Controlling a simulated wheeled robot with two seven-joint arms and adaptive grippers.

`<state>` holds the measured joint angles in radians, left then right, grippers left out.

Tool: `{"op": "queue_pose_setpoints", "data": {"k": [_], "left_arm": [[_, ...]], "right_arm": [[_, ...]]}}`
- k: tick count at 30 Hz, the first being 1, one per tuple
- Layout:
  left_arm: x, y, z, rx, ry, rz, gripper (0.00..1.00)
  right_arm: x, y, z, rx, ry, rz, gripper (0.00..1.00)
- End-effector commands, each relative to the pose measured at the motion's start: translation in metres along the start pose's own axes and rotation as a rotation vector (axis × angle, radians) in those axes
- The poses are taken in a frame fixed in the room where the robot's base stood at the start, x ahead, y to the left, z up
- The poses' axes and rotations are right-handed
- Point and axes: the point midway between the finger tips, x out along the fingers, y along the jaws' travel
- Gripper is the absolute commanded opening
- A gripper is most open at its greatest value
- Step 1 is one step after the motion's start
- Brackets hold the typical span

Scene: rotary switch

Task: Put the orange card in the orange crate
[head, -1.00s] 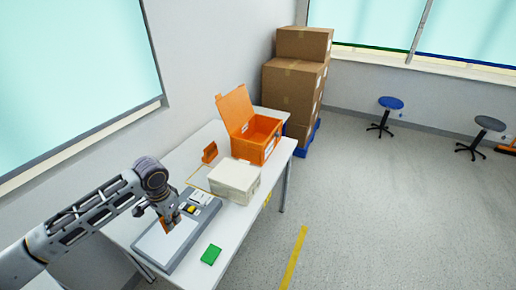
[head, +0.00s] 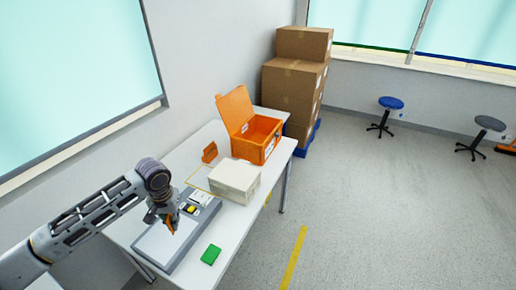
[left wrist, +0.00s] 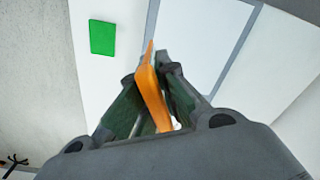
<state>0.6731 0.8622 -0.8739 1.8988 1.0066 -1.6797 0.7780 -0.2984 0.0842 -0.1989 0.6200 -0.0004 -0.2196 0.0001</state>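My left gripper (head: 172,224) is shut on the orange card (left wrist: 151,92), which stands edge-on between the two fingers in the left wrist view. In the head view the gripper is above the grey-framed panel (head: 150,240), and only a small part of the card shows by the fingertips. The orange crate (head: 256,148) stands at the far end of the table with its lid (head: 235,108) raised. The crate is well beyond the gripper. My right gripper is not in view.
A white box (head: 234,181) stands between gripper and crate. A small orange object (head: 209,152) stands left of the box. A green card (head: 211,255) lies near the table's front edge; it also shows in the left wrist view (left wrist: 102,38). Brown cartons (head: 293,95) are stacked behind the table.

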Motion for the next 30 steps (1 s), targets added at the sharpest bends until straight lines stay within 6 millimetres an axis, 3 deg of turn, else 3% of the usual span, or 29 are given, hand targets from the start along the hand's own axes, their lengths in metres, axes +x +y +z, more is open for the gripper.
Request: {"op": "queue_pose_setpoints", "data": {"k": [8, 30], "left_arm": [[0.019, 0.030, 0.011, -0.023, -0.032, 0.029, 0.00], [-0.030, 0.026, 0.009, -0.024, -0.029, 0.024, 0.00]], "right_arm": [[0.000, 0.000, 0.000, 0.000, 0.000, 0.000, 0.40], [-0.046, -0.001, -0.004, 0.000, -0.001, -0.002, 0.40]]}}
